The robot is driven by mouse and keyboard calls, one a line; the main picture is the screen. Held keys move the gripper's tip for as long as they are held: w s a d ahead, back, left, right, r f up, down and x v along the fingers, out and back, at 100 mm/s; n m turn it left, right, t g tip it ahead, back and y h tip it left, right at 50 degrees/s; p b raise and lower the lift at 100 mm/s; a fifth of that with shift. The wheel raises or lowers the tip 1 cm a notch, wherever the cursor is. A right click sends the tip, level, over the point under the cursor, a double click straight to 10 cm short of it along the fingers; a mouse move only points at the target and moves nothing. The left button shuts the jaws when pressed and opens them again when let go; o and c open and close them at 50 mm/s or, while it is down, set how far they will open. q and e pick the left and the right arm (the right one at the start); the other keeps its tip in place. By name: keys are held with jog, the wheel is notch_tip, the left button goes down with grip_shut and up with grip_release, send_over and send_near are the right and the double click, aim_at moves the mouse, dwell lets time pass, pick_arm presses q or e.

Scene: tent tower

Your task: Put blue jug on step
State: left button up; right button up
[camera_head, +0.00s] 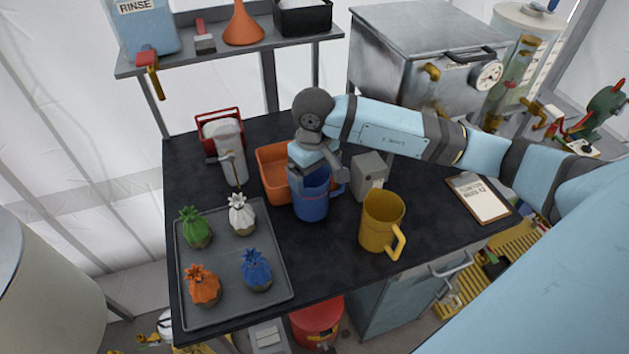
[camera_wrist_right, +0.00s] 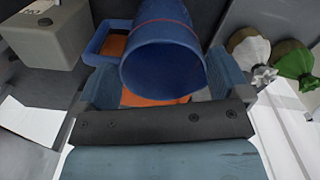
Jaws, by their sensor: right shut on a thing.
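The blue jug (camera_head: 311,202) is upright over the dark tabletop, in front of the orange bin. I cannot tell whether its base touches the table. My right gripper (camera_head: 314,170) is shut on the jug from above, near its rim. In the right wrist view the jug's open mouth (camera_wrist_right: 163,68) lies between the fingers (camera_wrist_right: 165,85), with its handle (camera_wrist_right: 108,42) to the left. A yellow slatted platform (camera_head: 515,240) on the floor beyond the table's right side may be the step; I cannot tell. My left gripper is not in view.
A yellow jug (camera_head: 381,222) and a grey block (camera_head: 370,176) stand right of the blue jug. The orange bin (camera_head: 270,172) is close behind it. A grey tray (camera_head: 233,307) with several colored bundles lies left. A clipboard (camera_head: 478,197) lies at the right edge.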

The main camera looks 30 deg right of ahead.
jog(key=shift+f, duration=1.15)
jog(key=shift+f+b, duration=0.15)
jog(key=shift+b, duration=0.25)
jog(key=o, duration=0.7)
jog(key=shift+c, duration=0.2)
